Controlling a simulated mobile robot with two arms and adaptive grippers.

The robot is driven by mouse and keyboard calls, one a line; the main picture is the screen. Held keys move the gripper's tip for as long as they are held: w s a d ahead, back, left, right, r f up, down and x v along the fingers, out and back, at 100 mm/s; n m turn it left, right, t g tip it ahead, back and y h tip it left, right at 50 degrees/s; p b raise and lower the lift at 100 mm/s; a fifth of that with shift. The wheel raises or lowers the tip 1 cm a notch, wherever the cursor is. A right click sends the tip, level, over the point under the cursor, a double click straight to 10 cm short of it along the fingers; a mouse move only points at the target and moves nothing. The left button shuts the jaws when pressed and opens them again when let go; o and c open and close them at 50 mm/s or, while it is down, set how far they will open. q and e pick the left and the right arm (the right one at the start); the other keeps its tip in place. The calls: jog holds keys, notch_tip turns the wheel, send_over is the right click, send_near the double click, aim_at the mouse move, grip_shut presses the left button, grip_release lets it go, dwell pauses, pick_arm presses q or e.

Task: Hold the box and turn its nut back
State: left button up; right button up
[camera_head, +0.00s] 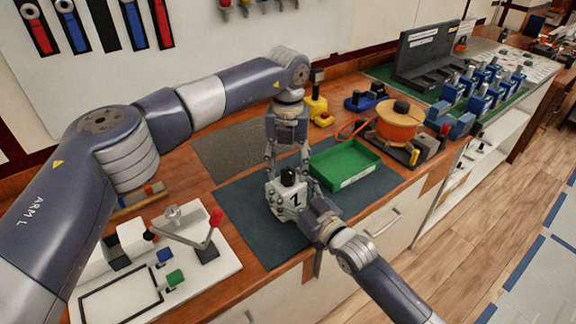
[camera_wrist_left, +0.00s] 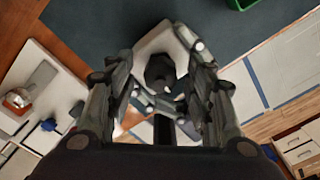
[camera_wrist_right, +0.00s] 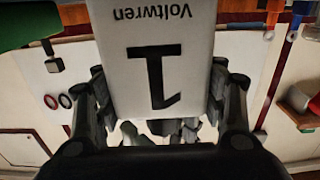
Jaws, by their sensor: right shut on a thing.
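The box (camera_head: 288,208) is pale with a black "1" on its side, and its black nut (camera_head: 288,176) is on top. In the right wrist view the box (camera_wrist_right: 155,35) sits between the fingers of my right gripper (camera_wrist_right: 158,100), which is shut on it. My left gripper (camera_head: 287,164) points down from above the box. In the left wrist view its fingers (camera_wrist_left: 161,75) are spread on either side of the nut (camera_wrist_left: 160,68), with gaps showing. I cannot tell whether the box touches the mat below.
A dark mat (camera_head: 237,205) lies under the box, with a green tray (camera_head: 345,178) right of it. A white board with a red-handled lever (camera_head: 215,218) lies left. An orange spool (camera_head: 398,122) and rows of blue breakers (camera_head: 478,103) stand farther right.

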aim_at(288, 169)
pick_arm(q)
notch_tip(288, 169, up, 12)
dwell(0.7)
dwell(0.4)
pick_arm(e)
jog(key=o, duration=1.5)
